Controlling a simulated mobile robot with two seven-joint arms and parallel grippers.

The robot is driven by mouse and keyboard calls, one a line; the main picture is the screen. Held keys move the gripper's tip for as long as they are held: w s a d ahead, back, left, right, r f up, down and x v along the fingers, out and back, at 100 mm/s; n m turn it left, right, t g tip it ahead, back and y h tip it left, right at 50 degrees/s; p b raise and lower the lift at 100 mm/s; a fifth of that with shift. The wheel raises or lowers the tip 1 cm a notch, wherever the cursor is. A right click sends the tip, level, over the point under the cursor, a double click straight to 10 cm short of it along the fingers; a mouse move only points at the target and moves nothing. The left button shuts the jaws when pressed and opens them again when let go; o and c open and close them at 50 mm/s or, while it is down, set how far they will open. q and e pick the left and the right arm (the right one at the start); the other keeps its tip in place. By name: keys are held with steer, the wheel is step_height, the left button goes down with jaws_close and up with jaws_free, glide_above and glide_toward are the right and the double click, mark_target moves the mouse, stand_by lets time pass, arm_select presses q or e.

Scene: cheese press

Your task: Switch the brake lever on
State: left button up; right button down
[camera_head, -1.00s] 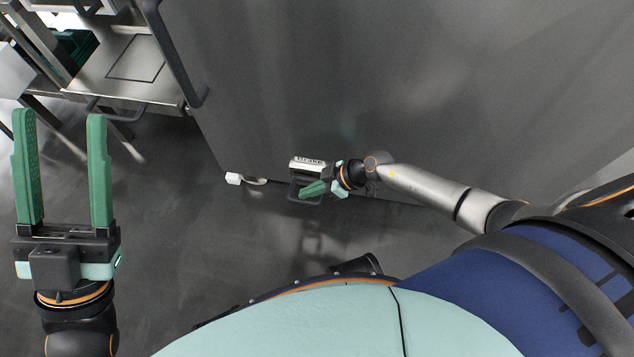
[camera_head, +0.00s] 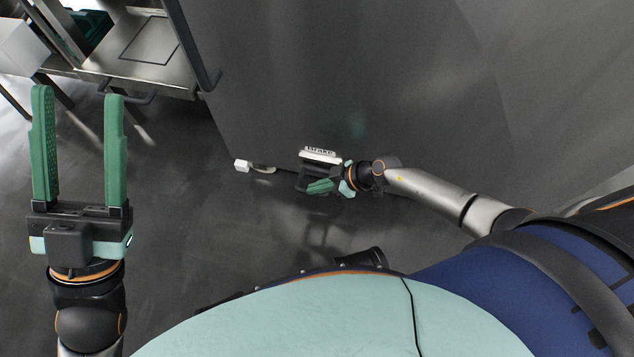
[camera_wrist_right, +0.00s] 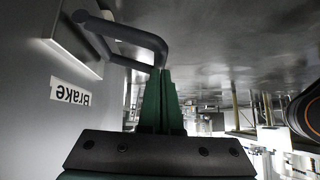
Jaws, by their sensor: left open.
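The brake lever is a dark U-shaped handle (camera_wrist_right: 128,33) on a light-edged plate in the right wrist view. In the head view the lever (camera_head: 301,183) shows below a white lettered strip (camera_head: 320,156). My right gripper (camera_head: 322,186) is at the lever. In the right wrist view its green fingers (camera_wrist_right: 163,90) are together, with tips right at the handle's outer bend; whether they touch it is unclear. My left gripper (camera_head: 79,92) is open and empty, away from the lever.
A large grey panel (camera_head: 340,70) fills the upper middle. A metal table (camera_head: 130,70) is at the upper left. A small white piece (camera_head: 242,165) is left of the lever. Dark floor (camera_head: 190,230) lies open below.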

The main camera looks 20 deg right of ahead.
step_height(320, 180, down, 6)
steer(key=s+a+n+t+h+p, duration=0.1)
steer(key=t, duration=0.1)
steer(key=shift+s+n+t+h+p, duration=0.3)
steer(key=shift+s+n+h, duration=0.1)
stand_by(0.5)
steer(key=shift+s+f, duration=0.1)
steer(key=shift+f, duration=0.1)
stand_by(0.3)
steer(key=shift+r, duration=0.1)
